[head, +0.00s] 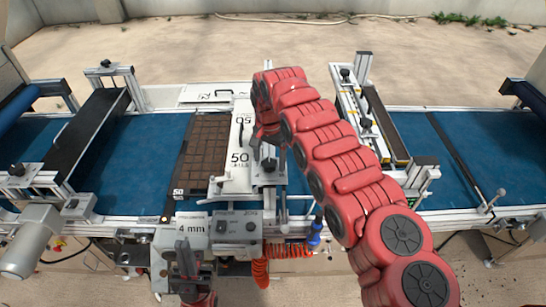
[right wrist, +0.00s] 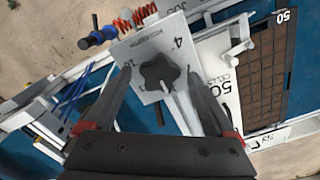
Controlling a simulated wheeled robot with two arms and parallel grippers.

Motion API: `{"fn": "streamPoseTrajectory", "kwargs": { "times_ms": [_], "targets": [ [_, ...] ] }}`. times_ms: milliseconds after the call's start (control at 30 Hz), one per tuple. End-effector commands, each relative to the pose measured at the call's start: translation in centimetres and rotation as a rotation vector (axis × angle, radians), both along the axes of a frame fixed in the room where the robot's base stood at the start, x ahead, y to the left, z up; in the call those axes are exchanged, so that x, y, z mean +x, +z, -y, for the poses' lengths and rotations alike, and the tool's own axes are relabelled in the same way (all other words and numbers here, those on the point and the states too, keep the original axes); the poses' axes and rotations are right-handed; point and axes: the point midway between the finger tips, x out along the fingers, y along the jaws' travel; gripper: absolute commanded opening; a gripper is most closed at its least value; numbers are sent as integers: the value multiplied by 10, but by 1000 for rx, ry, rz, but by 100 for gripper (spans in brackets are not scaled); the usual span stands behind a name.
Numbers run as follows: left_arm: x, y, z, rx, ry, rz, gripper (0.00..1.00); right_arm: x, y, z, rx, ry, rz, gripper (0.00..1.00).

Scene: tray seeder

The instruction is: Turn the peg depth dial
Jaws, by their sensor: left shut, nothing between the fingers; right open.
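The peg depth dial is a black lobed knob (right wrist: 160,72) on a pale plate with numbers around it, in the upper middle of the right wrist view. My right gripper (right wrist: 160,82) is open. Its fingers show on either side of the knob with a gap on both sides, and nothing is held; how far the tips are from the plate I cannot tell. In the head view the right gripper (head: 268,163) points down over the seeder's middle, and I cannot make out the dial there. My left gripper (head: 184,246) is shut and empty at the bottom, below the 4 mm display.
A dark cell tray (head: 206,147) marked 50 lies on the blue belt (head: 148,165), left of the right gripper. A control panel (head: 236,226) with black knobs stands at the front, with an orange coiled hose (head: 290,251) beside it. Metal rails and crossbars surround the belt.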

Motion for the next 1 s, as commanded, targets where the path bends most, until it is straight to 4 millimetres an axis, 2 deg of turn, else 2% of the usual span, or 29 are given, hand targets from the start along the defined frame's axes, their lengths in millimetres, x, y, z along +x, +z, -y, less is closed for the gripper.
{"fn": "streamPoseTrajectory", "kwargs": {
  "times_ms": [233, 700, 1000],
  "targets": [
    [0, 0, 0, 0, 0, 0, 0, 0, 0, 0, -1, 0, 1, 88],
    [0, 0, 0, 0, 0, 0, 0, 0, 0, 0, 0, 1, 1, 4],
    [0, -10, 0, 0, 0, 0, 0, 1, -3, 0, 0, 39, 3, 4]
  ]
}}
